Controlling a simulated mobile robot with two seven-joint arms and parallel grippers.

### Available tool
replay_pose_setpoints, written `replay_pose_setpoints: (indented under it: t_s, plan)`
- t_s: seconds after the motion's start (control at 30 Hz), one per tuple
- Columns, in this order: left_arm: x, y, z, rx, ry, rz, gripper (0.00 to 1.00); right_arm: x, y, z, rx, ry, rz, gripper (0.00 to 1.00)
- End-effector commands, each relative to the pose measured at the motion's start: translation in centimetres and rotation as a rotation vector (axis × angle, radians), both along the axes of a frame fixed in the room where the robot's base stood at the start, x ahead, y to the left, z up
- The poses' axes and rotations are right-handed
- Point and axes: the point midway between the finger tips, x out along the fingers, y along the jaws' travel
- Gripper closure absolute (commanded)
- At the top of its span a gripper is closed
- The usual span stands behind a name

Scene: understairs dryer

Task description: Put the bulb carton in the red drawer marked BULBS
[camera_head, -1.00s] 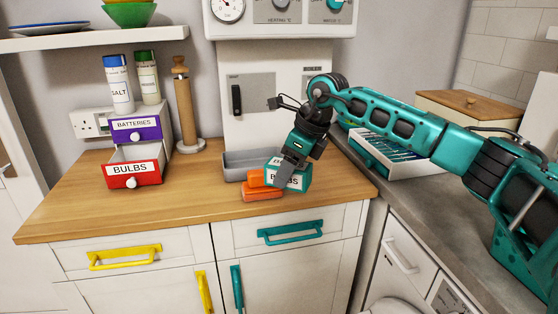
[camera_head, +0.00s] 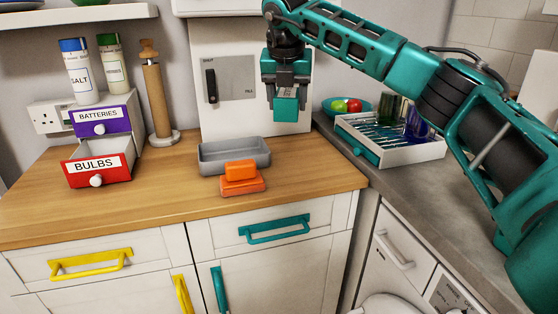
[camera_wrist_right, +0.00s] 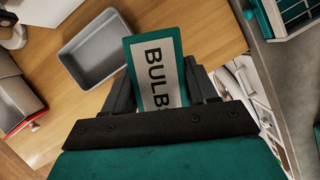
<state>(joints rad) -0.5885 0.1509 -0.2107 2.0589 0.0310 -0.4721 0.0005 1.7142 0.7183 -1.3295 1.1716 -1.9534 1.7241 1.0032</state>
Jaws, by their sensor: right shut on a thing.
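The bulb carton (camera_head: 286,105) is a small teal box, held in the air above the back right of the wooden counter. In the right wrist view the carton (camera_wrist_right: 157,75) shows a white label reading BULBS, partly cut off by the gripper. My right gripper (camera_head: 287,88) is shut on it. The red drawer marked BULBS (camera_head: 98,168) is at the left of the counter, pulled out with its inside showing, below the purple BATTERIES drawer (camera_head: 102,122). It is far to the left of the carton. My left gripper is not in view.
A grey tray (camera_head: 234,157) and two stacked orange blocks (camera_head: 241,178) sit mid-counter. A wooden mill (camera_head: 157,97) stands right of the drawers; salt (camera_head: 78,73) and another jar (camera_head: 112,65) stand on top. A white rack (camera_head: 395,150) is at right. The front left counter is clear.

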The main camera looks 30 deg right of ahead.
Motion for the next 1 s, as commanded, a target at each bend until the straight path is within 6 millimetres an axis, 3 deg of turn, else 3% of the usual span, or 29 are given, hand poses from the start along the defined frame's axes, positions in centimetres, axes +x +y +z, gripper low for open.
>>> replay_pose_setpoints:
  t_s: [0.1, 0.33, 0.67, 0.83, 1.0]
  plan:
    - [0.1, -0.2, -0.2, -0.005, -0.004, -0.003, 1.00, -0.1, 0.0, -3.7, -0.001, 0.004, 0.002, 0.74]
    - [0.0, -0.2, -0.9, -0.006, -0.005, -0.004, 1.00, -0.1, 0.0, -9.2, 0.001, 0.002, 0.002, 0.74]
    - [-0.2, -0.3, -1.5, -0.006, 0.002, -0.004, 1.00, 0.0, 0.0, -12.1, 0.001, 0.001, 0.002, 0.74]
    - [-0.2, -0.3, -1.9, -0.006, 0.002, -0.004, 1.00, -0.1, 0.0, -14.8, 0.000, 0.003, 0.002, 0.74]
    - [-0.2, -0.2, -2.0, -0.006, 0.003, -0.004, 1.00, 0.0, 0.0, -15.4, 0.001, -0.002, 0.002, 0.74]
